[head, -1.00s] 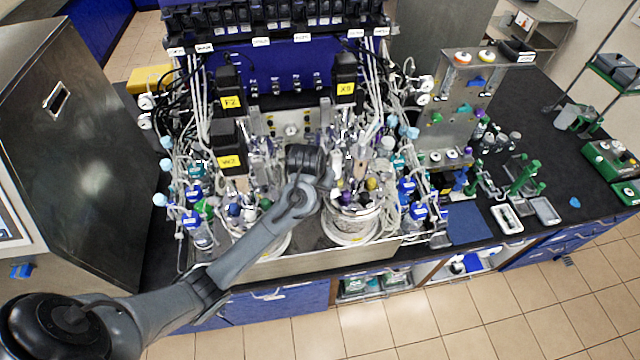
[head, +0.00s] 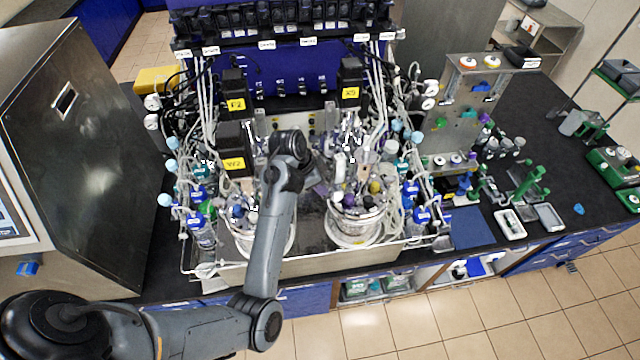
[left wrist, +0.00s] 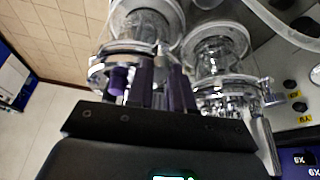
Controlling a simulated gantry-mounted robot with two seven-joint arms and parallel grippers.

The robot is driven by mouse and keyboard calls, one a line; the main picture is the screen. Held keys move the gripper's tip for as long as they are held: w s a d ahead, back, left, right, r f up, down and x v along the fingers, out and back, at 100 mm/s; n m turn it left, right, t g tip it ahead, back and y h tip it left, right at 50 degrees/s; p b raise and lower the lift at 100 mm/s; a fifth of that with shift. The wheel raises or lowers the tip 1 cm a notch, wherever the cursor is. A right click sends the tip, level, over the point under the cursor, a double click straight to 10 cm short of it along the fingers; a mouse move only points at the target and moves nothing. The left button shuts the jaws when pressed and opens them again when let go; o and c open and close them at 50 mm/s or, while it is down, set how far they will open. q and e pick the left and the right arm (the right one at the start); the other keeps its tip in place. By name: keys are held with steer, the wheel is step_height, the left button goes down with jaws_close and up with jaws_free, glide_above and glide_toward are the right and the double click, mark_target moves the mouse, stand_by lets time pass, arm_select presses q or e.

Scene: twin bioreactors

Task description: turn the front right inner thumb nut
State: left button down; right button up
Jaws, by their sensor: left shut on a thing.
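The right bioreactor vessel (head: 355,225) stands in the steel tray, with a metal head plate crowded with fittings and tubes. My left gripper (head: 318,178) is at the inner, left side of this vessel's head plate, small and partly covered by my wrist. In the left wrist view my left gripper (left wrist: 163,82) has its two dark purple fingers close together, against the clamp ring of a vessel. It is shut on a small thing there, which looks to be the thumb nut. The nut itself is hidden between the fingers. A purple knob (left wrist: 119,79) shows beside them. My right gripper is not in view.
The left vessel (head: 262,240) stands close by, under my forearm. Black motors with yellow labels (head: 236,104) rise behind. Tubes and blue-capped bottles (head: 421,215) crowd both sides. A blue mat (head: 466,226) and white trays (head: 509,223) lie on the bench at right.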

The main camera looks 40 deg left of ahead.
arm_select(q)
steer(key=shift+w+m+g+h, duration=0.1)
steer(key=shift+m+g+h, duration=0.2)
steer(key=shift+m, duration=0.7)
steer(key=shift+a, duration=0.1)
steer(key=c, duration=1.3)
jaws_free()
steer(key=shift+r, duration=0.1)
